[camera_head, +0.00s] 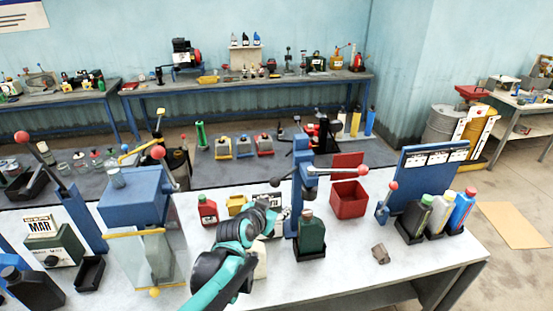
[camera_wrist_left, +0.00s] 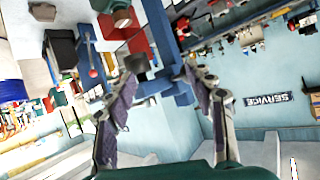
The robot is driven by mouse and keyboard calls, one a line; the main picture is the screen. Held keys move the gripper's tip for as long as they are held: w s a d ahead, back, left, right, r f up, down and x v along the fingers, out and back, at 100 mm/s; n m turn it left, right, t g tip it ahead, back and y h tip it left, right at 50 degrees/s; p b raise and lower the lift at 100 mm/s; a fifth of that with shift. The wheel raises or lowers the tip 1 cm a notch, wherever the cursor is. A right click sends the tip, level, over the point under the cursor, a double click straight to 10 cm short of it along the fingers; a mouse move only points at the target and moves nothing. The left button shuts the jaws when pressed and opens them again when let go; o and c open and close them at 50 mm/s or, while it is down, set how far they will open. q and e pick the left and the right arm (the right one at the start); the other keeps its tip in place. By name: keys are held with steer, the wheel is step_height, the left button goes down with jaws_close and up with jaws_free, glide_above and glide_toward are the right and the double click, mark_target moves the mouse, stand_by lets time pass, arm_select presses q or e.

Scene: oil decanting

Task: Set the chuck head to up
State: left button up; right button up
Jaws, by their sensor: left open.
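The grey chuck head (camera_head: 311,174) appears to sit at the lever, above a dark green bottle (camera_head: 311,232). I cannot tell its exact setting. My left gripper (camera_head: 274,208) is just left of the stand, partly hidden by its own wrist. In the left wrist view the gripper (camera_wrist_left: 160,72) is open, its fingers spread before the blue stand (camera_wrist_left: 160,30), with nothing clearly held. My right gripper is out of view.
A red bin (camera_head: 349,204) and a small red-knobbed lever (camera_head: 383,212) stand right of the stand. Bottles (camera_head: 440,214) stand before a blue panel (camera_head: 428,178). A blue machine (camera_head: 135,200) is on the left. The table's front right is mostly clear, except a small brown block (camera_head: 381,254).

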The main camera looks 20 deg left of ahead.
mark_target(274, 183)
arm_select(q)
steer(key=shift+t+y, duration=0.4)
steer(key=shift+t, duration=0.1)
steer(key=w+a+r+p, duration=0.1)
steer(key=a, duration=0.1)
steer(key=w+a+r, duration=0.1)
steer(key=w+r, duration=0.1)
steer(key=shift+w+a+r+p, duration=0.1)
steer(key=shift+a+r+p, duration=0.05)
steer(key=shift+a+p, duration=0.25)
steer(key=x, duration=0.7)
steer(key=shift+w+d+f, duration=0.1)
steer(key=shift+w+f, duration=0.1)
steer(key=shift+w, duration=0.05)
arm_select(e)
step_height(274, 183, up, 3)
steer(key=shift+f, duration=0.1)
